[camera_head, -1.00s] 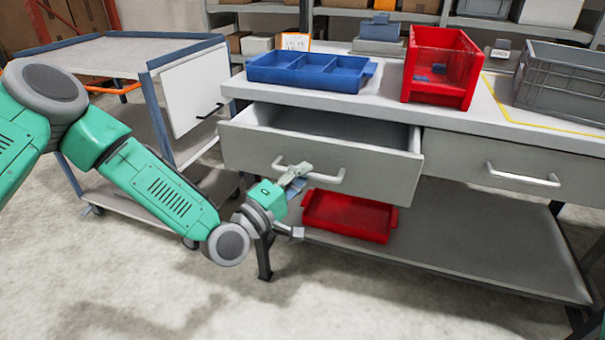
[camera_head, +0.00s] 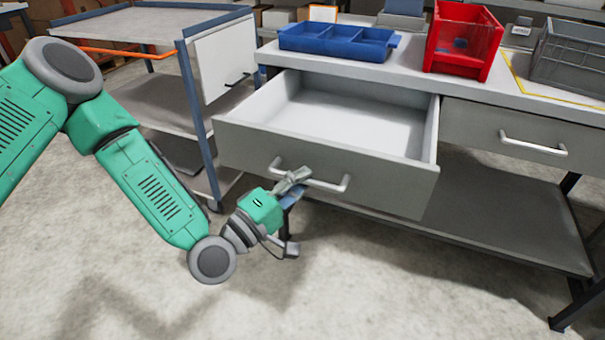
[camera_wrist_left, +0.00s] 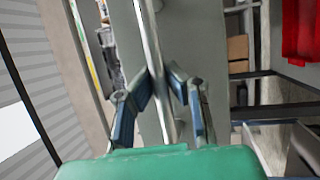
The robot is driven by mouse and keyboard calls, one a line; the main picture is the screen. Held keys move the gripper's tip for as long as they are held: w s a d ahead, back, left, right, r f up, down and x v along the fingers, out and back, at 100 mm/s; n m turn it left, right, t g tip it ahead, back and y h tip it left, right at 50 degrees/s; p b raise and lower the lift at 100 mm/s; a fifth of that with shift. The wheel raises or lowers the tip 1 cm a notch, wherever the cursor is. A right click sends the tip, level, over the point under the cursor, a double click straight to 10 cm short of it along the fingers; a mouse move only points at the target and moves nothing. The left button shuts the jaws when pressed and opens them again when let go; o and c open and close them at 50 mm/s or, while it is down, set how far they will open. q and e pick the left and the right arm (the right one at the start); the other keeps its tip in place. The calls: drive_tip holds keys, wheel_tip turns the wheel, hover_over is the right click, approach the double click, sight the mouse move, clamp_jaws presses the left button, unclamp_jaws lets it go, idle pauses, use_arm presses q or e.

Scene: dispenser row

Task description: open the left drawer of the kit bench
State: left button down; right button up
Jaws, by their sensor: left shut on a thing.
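The left drawer (camera_head: 330,168) of the kit bench (camera_head: 405,84) is pulled well out, and its pale interior shows empty. Its bar handle (camera_head: 327,186) runs across the front panel. My left gripper (camera_head: 294,180) is shut on the left part of this handle. In the left wrist view the fingers (camera_wrist_left: 160,95) stand on both sides of the handle bar (camera_wrist_left: 154,50). The right drawer (camera_head: 515,135) is closed. My right gripper is not in view.
A blue divided tray (camera_head: 338,42), a red bin (camera_head: 462,40) and a grey crate (camera_head: 570,58) stand on the bench top. A cart (camera_head: 150,25) with blue posts stands close on the left. The floor in front is clear.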

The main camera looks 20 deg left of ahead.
use_arm(q)
drive_tip(key=shift+s+d+f, duration=0.15)
drive_tip(key=shift+d+f, duration=0.05)
drive_tip(key=shift+f, duration=0.15)
drive_tip(key=c, duration=1.6)
unclamp_jaws()
drive_tip(key=shift+d+r, duration=0.15)
drive_tip(key=shift+d, duration=0.05)
drive_tip(key=shift+s+a, duration=0.1)
drive_tip(key=shift+a, duration=0.1)
drive_tip(key=v, duration=1.1)
drive_tip(key=shift+s, duration=0.15)
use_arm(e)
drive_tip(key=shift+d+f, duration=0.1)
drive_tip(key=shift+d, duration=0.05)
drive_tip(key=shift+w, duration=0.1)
